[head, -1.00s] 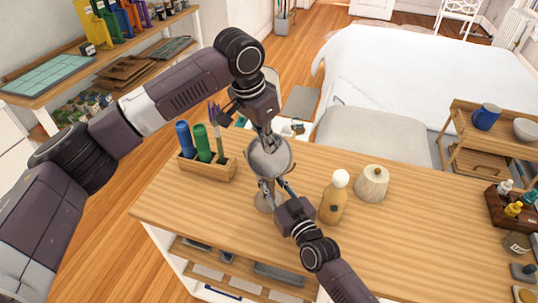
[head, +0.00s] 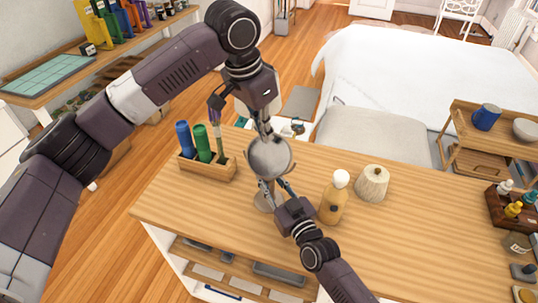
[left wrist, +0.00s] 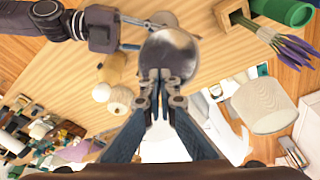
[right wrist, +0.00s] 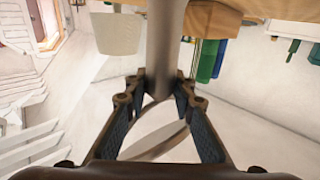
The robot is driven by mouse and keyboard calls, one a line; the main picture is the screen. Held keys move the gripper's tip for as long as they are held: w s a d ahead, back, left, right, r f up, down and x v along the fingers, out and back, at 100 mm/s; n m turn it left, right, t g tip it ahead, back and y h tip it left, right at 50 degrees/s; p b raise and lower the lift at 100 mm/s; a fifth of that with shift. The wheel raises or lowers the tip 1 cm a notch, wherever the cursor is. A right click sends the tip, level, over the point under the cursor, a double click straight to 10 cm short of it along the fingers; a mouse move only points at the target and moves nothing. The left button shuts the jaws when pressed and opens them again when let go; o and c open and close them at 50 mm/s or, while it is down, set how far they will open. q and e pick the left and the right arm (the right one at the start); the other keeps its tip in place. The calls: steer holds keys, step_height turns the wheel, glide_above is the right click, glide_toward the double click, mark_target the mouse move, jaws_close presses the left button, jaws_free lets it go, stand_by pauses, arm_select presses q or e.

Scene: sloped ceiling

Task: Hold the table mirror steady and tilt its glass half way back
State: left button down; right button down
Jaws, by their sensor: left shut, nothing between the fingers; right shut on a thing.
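The table mirror (head: 269,159) stands near the left end of the wooden table, a round grey disc on a stem with a round foot (head: 267,201). My left gripper (head: 268,137) comes down from above, shut and empty, its tips at the disc's upper rim. In the left wrist view the closed tips (left wrist: 163,76) overlap the disc (left wrist: 173,50); I cannot tell whether they touch. My right gripper (head: 270,184) is shut on the stem below the disc. The right wrist view shows its fingers (right wrist: 160,84) around the grey stem (right wrist: 165,40).
The table top (head: 420,220) is clear between the jar and the bottle rack (head: 512,208).

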arm_select(q)
steer(key=v, duration=0.3)
steer(key=d+v, duration=0.1)
steer(key=v, duration=0.1)
steer(key=shift+w+r, duration=0.35)
steer(key=shift+w, duration=0.05)
arm_select(e)
steer(key=c, duration=1.5)
jaws_free()
steer(key=shift+c, duration=0.2)
steer(key=v, duration=1.2)
arm_select(q)
steer(key=shift+f, duration=0.1)
arm_select(e)
steer(key=shift+f, duration=0.1)
